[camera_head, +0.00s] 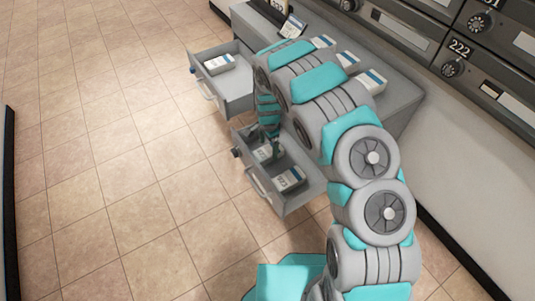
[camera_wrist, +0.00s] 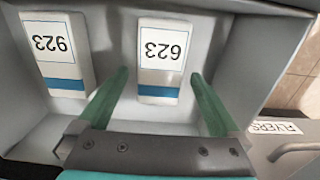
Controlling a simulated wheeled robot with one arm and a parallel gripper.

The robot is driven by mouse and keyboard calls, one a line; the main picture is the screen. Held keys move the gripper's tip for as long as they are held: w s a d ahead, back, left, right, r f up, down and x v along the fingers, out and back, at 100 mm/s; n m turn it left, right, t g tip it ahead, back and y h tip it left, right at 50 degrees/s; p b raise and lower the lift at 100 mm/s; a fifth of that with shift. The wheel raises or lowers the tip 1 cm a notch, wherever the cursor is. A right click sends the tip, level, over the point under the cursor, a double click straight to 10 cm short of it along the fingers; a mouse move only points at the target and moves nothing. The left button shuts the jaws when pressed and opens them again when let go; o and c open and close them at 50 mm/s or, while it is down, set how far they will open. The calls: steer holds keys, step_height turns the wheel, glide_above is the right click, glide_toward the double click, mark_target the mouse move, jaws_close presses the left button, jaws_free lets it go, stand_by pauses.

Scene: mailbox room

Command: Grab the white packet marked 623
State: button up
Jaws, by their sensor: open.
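The white packet marked 623 (camera_wrist: 163,58) has a blue stripe and lies in an open grey drawer (camera_head: 300,198). Its number shows upside down in the wrist view. My gripper (camera_wrist: 160,95) is open, with its green fingers on either side of the packet's lower end in that view. I cannot tell whether either finger touches it. A similar packet marked 923 (camera_wrist: 58,52) lies to its left in the wrist view.
Another open drawer (camera_head: 236,88) holds a packet (camera_head: 219,64). More packets (camera_head: 370,82) lie on the grey cabinet top beside my arm. A label reading FLYERS (camera_wrist: 275,128) is near the drawer edge. Mailboxes (camera_head: 470,50) line the wall; the tiled floor (camera_head: 110,150) at left is clear.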

mark_target(268, 150)
step_height(268, 150, down, 4)
steer(key=shift+r, duration=0.15)
steer(key=shift+w, duration=0.1)
steer(key=c, duration=1.4)
